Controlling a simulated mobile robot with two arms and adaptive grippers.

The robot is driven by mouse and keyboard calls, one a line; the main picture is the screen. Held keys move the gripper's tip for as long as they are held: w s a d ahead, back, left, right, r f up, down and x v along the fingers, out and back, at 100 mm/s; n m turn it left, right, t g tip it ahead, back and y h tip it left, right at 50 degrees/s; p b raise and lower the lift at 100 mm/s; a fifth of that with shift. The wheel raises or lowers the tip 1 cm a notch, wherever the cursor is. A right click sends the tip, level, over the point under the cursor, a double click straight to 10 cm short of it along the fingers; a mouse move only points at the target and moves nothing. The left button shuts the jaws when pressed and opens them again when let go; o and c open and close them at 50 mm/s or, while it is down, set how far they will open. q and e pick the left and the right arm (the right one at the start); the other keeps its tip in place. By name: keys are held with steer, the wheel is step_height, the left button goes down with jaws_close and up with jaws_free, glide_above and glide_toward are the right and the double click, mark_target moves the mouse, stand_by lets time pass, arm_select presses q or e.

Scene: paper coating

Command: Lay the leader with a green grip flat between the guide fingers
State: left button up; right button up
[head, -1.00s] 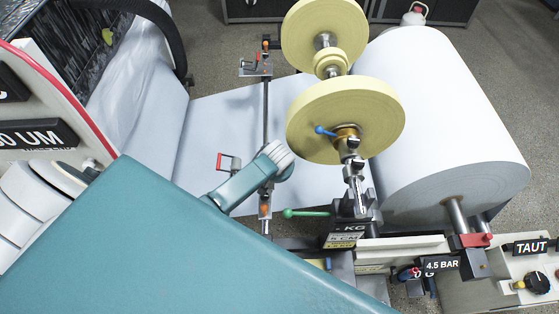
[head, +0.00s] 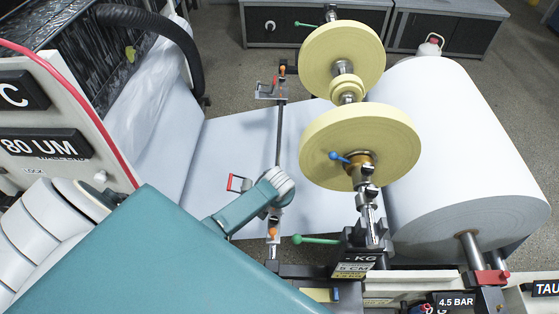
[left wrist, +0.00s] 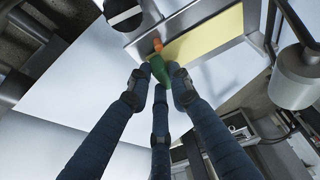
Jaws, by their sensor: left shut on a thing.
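In the left wrist view, my left gripper (left wrist: 162,82) has its dark blue fingers closed around a green grip (left wrist: 158,68). An orange piece (left wrist: 157,44) shows just beyond the grip. A pale yellow surface (left wrist: 207,34) lies beside it; I cannot tell whether this is part of the leader. In the head view, my teal left arm reaches in toward the thin cross bar (head: 279,135) above the white web; the fingers and grip are hidden there. I cannot make out the guide fingers clearly. My right gripper is not in view.
Two yellow rolls (head: 360,145) on a shaft stand right of my arm. A large white paper roll (head: 460,150) lies farther right. White web (head: 235,140) spreads beneath.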

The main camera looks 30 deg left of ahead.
arm_select(q)
steer(key=shift+f, duration=0.1)
stand_by(0.3)
steer(key=o, duration=1)
steer(key=v, duration=1.2)
